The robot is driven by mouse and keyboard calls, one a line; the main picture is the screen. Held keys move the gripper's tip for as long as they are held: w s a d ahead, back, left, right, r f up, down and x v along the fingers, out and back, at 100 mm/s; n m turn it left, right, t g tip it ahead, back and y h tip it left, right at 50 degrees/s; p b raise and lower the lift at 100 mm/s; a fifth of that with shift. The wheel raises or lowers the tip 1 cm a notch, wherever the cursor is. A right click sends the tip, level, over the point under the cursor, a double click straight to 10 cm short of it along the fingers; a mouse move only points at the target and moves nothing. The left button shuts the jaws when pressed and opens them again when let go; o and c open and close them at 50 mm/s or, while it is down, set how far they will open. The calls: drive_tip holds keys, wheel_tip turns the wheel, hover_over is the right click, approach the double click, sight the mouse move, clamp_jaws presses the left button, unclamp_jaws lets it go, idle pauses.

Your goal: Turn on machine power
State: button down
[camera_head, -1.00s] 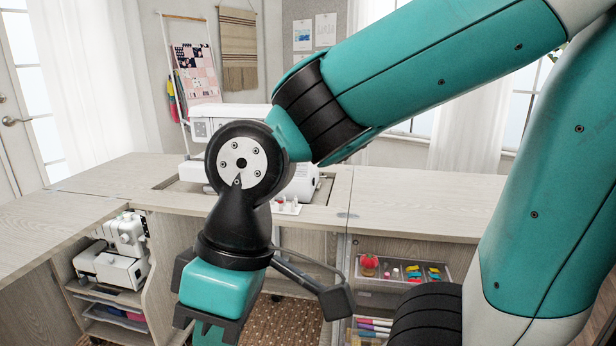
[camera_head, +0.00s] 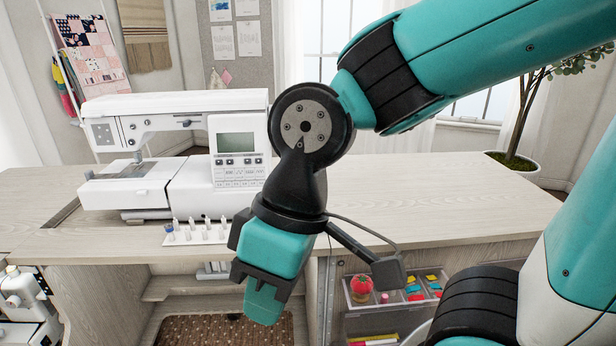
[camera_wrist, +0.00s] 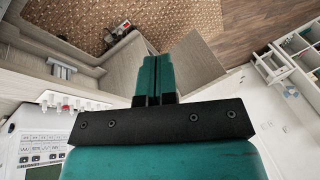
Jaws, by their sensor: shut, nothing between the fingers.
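The white sewing machine (camera_head: 172,150) stands on the cabinet top at the left in the head view. Its front carries a grey display and rows of buttons (camera_head: 238,160). In the wrist view my gripper (camera_wrist: 155,75) is shut and empty, and the machine's button panel (camera_wrist: 38,150) shows at the lower left.
A white tray of small bottles (camera_head: 195,232) stands in front of the machine. The wooden cabinet top (camera_head: 440,200) is clear to the right. An open drawer (camera_head: 398,290) with a red pincushion is below it. A second white machine (camera_head: 28,305) is at the lower left.

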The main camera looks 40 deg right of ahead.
drive_tip(key=shift+w+d, duration=0.15)
drive_tip(key=shift+w, duration=0.05)
drive_tip(key=w+d+r+m+t+p, duration=0.1)
drive_tip(key=w+d+m+t+p, duration=0.15)
drive_tip(key=w+d+p, duration=0.6)
drive_tip(key=w+d+r+m+t+p, duration=0.15)
drive_tip(key=w+d+m, duration=0.25)
drive_tip(key=w, duration=0.9)
drive_tip(key=w+d+f+m+t+p, duration=0.1)
drive_tip(key=w+d+f+m+p, duration=0.1)
drive_tip(key=d, duration=0.8)
drive_tip(key=w+d+f+m+t+h+p, duration=0.1)
drive_tip(key=w+d+f+m+p, duration=0.1)
drive_tip(key=d, duration=0.7)
drive_tip(key=shift+w+d+f+m+t, duration=0.4)
drive_tip(key=shift+w+f, duration=0.45)
drive_tip(key=shift+w, duration=0.4)
